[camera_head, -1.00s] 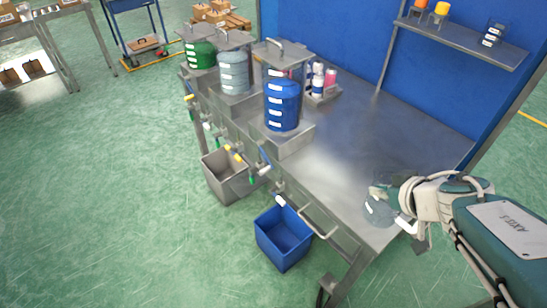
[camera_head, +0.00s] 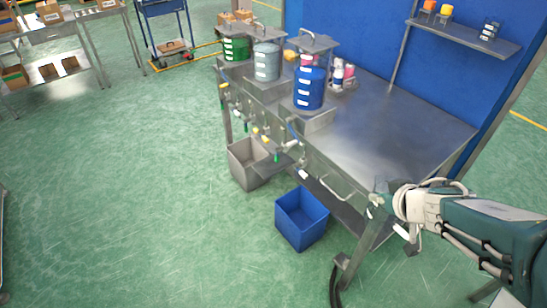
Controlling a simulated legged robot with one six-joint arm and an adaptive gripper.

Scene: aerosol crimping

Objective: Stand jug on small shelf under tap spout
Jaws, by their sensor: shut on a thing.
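My gripper (camera_head: 381,196) is at the right, by the front right corner of the steel table. It is shut on the jug, a clear grey vessel that is small and hard to make out against the table leg. A white piece (camera_head: 401,231) shows below the gripper; I cannot tell whether it belongs to the jug. Several taps with coloured parts, such as a yellow one (camera_head: 224,87), line the table's front edge. A small grey shelf (camera_head: 290,171) seems to stick out below the taps, left of my gripper and apart from it. Its spout is too small to tell.
Green, pale and blue tanks (camera_head: 309,90) stand along the table (camera_head: 390,125). A grey bin (camera_head: 243,170) and a blue bin (camera_head: 300,222) stand on the floor below the taps. A rail handle (camera_head: 338,190) juts from the table front.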

